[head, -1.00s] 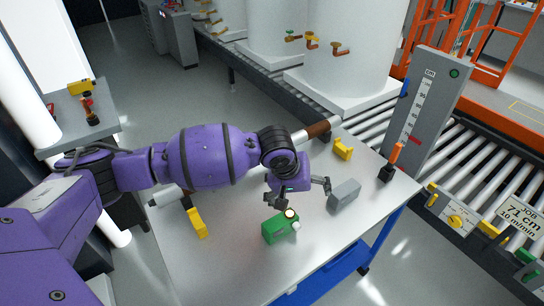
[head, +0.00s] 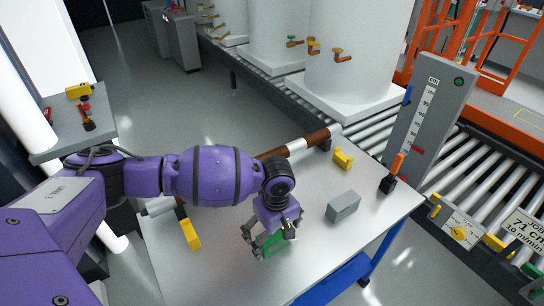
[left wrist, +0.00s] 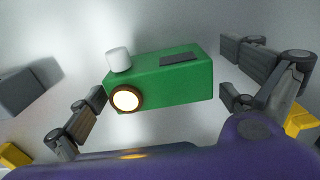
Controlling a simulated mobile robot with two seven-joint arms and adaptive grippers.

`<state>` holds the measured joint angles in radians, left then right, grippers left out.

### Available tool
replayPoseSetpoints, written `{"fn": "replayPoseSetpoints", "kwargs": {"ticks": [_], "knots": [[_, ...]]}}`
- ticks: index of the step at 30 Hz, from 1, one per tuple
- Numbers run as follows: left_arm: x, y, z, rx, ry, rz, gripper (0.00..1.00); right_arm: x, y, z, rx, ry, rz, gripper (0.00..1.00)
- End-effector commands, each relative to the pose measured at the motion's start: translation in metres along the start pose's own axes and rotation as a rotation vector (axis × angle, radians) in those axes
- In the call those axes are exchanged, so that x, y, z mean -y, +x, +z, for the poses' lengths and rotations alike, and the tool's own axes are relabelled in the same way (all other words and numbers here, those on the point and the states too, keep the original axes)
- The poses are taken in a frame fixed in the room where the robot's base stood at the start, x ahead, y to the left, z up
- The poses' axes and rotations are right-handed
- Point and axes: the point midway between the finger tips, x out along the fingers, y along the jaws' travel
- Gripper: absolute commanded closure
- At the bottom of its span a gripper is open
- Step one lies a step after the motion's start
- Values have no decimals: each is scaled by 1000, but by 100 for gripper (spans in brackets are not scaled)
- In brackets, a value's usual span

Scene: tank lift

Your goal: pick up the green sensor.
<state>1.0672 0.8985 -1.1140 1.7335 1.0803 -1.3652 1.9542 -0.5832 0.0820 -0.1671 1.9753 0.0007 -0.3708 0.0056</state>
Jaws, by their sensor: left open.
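The green sensor (left wrist: 170,82) is a green box with a white knob, a dark patch on top and a glowing round lens in a brown ring. In the head view the sensor (head: 267,243) lies on the white table, partly hidden by my left gripper (head: 264,243). In the left wrist view my left gripper (left wrist: 165,103) is open, with one finger off each end of the sensor and gaps visible on both sides. My right gripper is not in view.
A grey block (head: 343,206) lies right of the sensor on the table (head: 225,280). Yellow pieces (head: 191,233) (head: 343,158) lie left and far right. An orange-topped tool (head: 391,173) stands at the right edge. A brown-and-white rod (head: 305,143) lies at the back.

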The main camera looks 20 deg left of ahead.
Motion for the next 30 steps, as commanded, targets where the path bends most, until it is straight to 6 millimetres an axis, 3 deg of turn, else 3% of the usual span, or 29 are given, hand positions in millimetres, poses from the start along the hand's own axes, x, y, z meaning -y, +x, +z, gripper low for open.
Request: {"fn": "replayPoseSetpoints", "kwargs": {"ticks": [3,11,21,30], "knots": [[-1,11,0,-1,1,1,0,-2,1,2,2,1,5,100],[-1,12,-1,-2,2,3,1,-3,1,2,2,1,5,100],[-1,12,-1,-2,2,3,46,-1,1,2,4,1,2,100],[-1,10,-1,-2,2,3,48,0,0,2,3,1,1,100]]}}
